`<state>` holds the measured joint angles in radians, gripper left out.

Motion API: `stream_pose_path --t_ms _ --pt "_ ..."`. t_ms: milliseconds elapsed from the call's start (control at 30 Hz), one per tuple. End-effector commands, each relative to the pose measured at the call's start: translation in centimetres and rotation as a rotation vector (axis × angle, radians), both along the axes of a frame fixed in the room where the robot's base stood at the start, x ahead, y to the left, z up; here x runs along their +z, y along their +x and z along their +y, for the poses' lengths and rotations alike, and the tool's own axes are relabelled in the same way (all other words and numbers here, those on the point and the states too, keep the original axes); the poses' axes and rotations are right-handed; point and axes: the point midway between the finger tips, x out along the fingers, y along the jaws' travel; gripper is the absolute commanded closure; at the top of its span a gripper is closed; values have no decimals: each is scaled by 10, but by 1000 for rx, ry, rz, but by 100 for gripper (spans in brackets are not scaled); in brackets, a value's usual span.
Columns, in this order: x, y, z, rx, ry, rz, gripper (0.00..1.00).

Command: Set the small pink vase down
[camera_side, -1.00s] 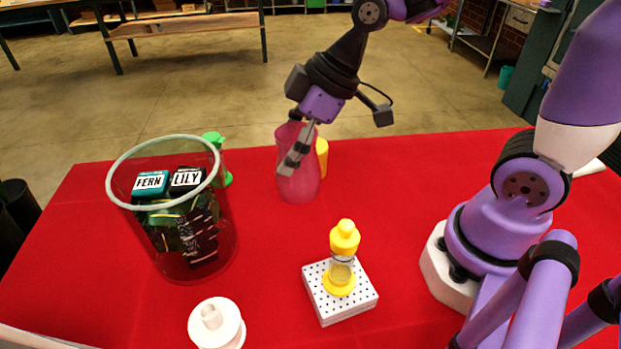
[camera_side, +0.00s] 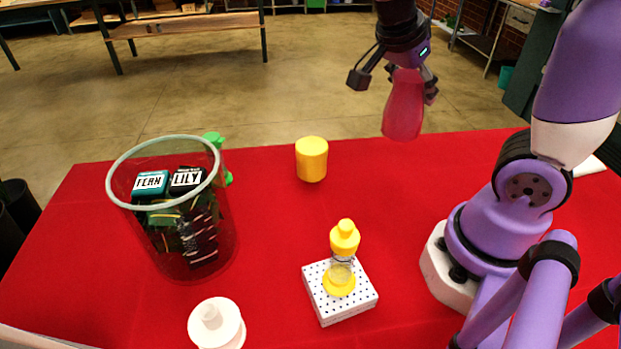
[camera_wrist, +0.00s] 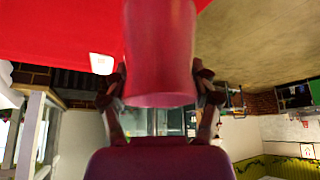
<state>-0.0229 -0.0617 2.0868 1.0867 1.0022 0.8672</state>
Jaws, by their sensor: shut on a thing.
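The small pink vase (camera_side: 403,108) is held in my gripper (camera_side: 408,82), raised above the far edge of the red table in the side view. It hangs nearly upright with a slight tilt, its lower end free and apart from the cloth. In the wrist view the vase (camera_wrist: 160,50) fills the middle, and my gripper's fingers (camera_wrist: 160,95) press on it from both sides. My gripper is shut on it. The fingers partly hide its upper part in the side view.
A white round piece (camera_side: 218,325) sits in front. Cloth right of the yellow cup is clear.

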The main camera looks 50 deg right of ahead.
Motion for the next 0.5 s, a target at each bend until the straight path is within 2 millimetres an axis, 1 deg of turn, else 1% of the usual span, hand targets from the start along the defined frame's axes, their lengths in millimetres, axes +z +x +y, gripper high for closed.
stream_pose_path --t_ms 33,100,200,267,367,500 --pt "1 -6 -1 -100 -4 -1 91" --pt "2 -13 -2 -219 -7 -4 91" --pt "1 -21 -3 -322 -10 -6 91" --pt "-2 -26 -8 -352 -12 -5 91" --pt "-13 -38 -23 -366 -11 -6 91" --pt "-34 -58 -53 -367 -11 -4 91"
